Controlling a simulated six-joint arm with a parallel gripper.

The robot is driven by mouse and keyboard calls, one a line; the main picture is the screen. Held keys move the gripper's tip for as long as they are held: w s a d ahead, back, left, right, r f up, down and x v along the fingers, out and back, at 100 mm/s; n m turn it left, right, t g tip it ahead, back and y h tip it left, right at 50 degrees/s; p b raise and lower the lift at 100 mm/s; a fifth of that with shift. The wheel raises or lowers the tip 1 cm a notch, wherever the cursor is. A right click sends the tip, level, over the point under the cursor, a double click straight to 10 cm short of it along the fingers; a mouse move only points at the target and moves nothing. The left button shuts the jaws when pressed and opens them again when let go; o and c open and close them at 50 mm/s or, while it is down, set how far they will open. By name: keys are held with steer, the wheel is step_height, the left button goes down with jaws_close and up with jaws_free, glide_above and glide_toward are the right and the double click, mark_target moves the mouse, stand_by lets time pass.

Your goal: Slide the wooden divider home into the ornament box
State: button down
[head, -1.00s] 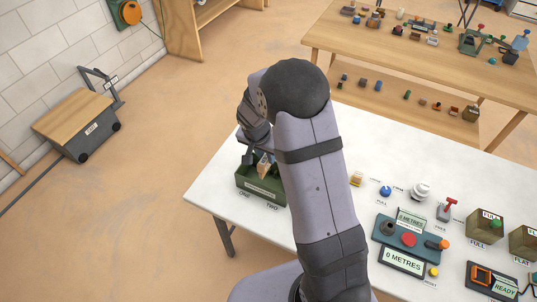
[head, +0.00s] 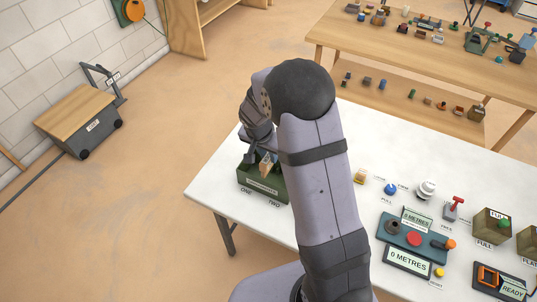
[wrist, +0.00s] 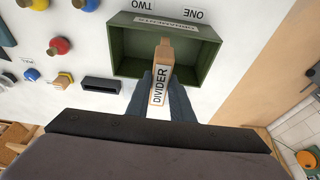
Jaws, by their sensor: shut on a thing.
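The ornament box is a green open box (head: 243,176) near the left end of the white table, with ONE and TWO printed on the table along it. In the wrist view the box (wrist: 208,52) lies ahead of my gripper (wrist: 160,92), its inside open to view. My gripper is shut on the wooden divider (wrist: 158,84), a pale block marked DIVIDER, with a finger on each side. The divider's far end overlaps the box opening in that view. In the head view the divider (head: 266,164) shows at the box. Whether it sits in a slot I cannot tell.
A small black holder (wrist: 101,84) and several coloured knobs stand beside the box. A teal panel (head: 388,238) with levers and a display is to the right on the table. The table's left edge is close to the box. A wooden bench (head: 400,60) stands behind.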

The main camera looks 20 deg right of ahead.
steer(key=shift+f+b, duration=1.7)
steer(key=shift+f, duration=0.25)
steer(key=shift+b, duration=0.75)
stand_by(0.7)
steer(key=shift+f+b, duration=2.3)
steer(key=c, duration=1.5)
jaws_free()
steer(key=shift+b+v, duration=0.45)
steer(key=shift+v, duration=3.3)
